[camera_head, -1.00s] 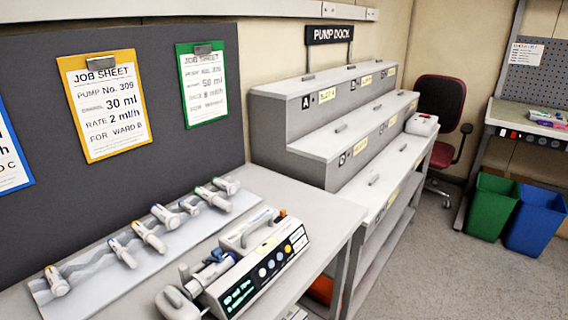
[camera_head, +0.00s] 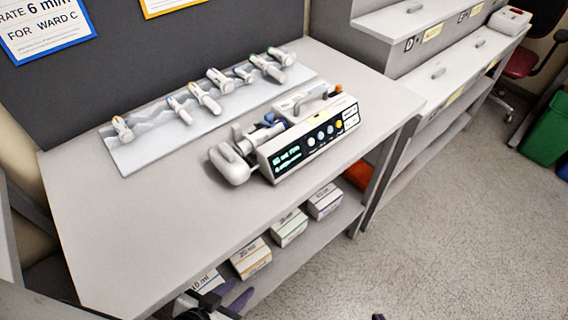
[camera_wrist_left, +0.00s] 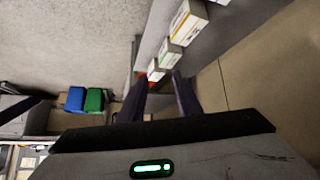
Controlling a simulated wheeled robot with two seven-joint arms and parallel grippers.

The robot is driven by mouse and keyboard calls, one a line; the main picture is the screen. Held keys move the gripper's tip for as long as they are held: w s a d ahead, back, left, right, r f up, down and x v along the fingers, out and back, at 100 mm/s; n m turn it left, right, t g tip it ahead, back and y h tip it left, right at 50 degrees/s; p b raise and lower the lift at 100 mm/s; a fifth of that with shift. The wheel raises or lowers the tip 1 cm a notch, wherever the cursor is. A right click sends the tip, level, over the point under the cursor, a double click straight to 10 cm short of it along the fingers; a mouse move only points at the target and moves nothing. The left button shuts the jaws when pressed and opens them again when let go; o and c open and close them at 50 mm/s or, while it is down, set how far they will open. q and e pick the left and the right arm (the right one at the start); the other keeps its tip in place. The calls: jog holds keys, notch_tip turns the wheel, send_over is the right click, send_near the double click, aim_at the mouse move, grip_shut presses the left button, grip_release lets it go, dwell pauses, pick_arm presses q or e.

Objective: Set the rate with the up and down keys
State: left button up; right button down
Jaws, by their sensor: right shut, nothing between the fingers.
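The infusion pump (camera_head: 318,142) stands on the grey bench, its front panel facing me. Its dark display (camera_head: 287,160) has small cyan-green text, too blurred to read. A row of round white, blue and yellow keys (camera_head: 321,136) sits right of the display; up and down marks are not legible. A syringe barrel (camera_head: 258,135) appears seated on top of the pump. My left gripper (camera_head: 238,302) is at the bottom edge, below and in front of the bench; its fingers are apart and empty in the left wrist view (camera_wrist_left: 160,88). Only a tip of my right gripper (camera_head: 378,317) shows; it is shut.
Several labelled boxes (camera_head: 289,228) sit on the lower shelf. A blue-edged job sheet (camera_head: 45,28) hangs on the dark board. The stepped dock (camera_head: 425,55) stands at right. The bench's left front is clear.

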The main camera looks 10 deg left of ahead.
pick_arm(q)
grip_shut()
dwell(1.6)
